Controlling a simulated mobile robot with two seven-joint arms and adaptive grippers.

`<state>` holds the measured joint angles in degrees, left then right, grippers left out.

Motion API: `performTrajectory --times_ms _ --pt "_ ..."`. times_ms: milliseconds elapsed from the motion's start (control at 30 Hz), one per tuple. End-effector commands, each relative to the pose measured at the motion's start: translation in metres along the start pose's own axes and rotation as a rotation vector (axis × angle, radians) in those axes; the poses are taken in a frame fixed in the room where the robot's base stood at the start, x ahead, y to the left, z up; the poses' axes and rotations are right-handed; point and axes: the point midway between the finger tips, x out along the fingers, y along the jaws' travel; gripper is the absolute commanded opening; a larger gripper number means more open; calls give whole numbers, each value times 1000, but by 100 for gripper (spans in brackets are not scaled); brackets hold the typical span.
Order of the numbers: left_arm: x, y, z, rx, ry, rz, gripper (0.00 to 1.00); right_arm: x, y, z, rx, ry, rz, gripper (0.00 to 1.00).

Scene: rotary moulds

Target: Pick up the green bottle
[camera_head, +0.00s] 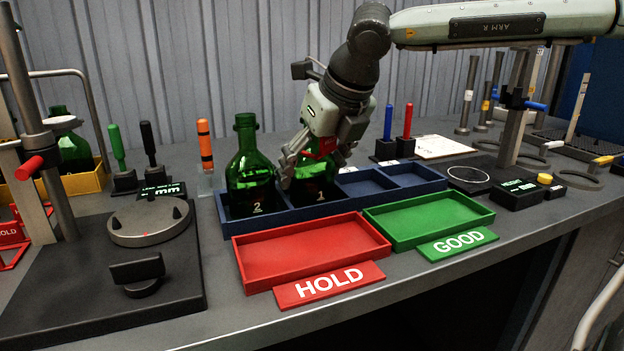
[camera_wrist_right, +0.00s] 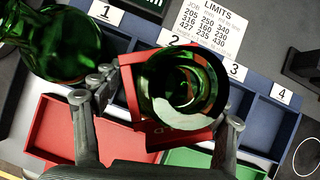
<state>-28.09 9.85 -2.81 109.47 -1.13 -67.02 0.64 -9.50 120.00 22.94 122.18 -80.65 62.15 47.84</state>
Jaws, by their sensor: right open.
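A green bottle (camera_head: 315,178) marked 1 stands in the second compartment from the left of a blue rack (camera_head: 422,175). My right gripper (camera_head: 310,160) reaches down over it from above. In the right wrist view the mouth of this bottle (camera_wrist_right: 185,85) lies between my two open fingers (camera_wrist_right: 160,115), with visible gaps either side. A red square piece (camera_wrist_right: 128,90) with partly hidden lettering shows around its upper part. A second green bottle (camera_head: 250,170) marked 2 stands upright in the leftmost compartment; it also shows in the wrist view (camera_wrist_right: 55,45). My left gripper is not in view.
An empty red HOLD tray (camera_head: 312,290) and an empty green GOOD tray (camera_head: 485,208) sit in front of the rack. Another green bottle (camera_head: 75,152) stands in a yellow crate (camera_head: 88,182) at left. Coloured upright tools stand behind the rack. Its two right compartments are empty.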

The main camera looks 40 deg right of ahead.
Motion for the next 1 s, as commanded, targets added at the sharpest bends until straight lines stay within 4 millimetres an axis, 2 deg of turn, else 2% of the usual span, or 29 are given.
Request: performTrajectory --times_ms 100,500,767,867,1000 --pt "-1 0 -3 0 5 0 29 0 0 0 0 0 0 70" --pt "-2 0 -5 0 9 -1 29 -1 0 0 0 0 0 20" --pt "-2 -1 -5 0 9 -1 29 -3 0 2 1 -4 0 20" --pt "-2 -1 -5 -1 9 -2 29 -12 0 8 1 -7 -2 20" --pt "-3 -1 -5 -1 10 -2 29 -35 -1 22 2 -9 -3 20"
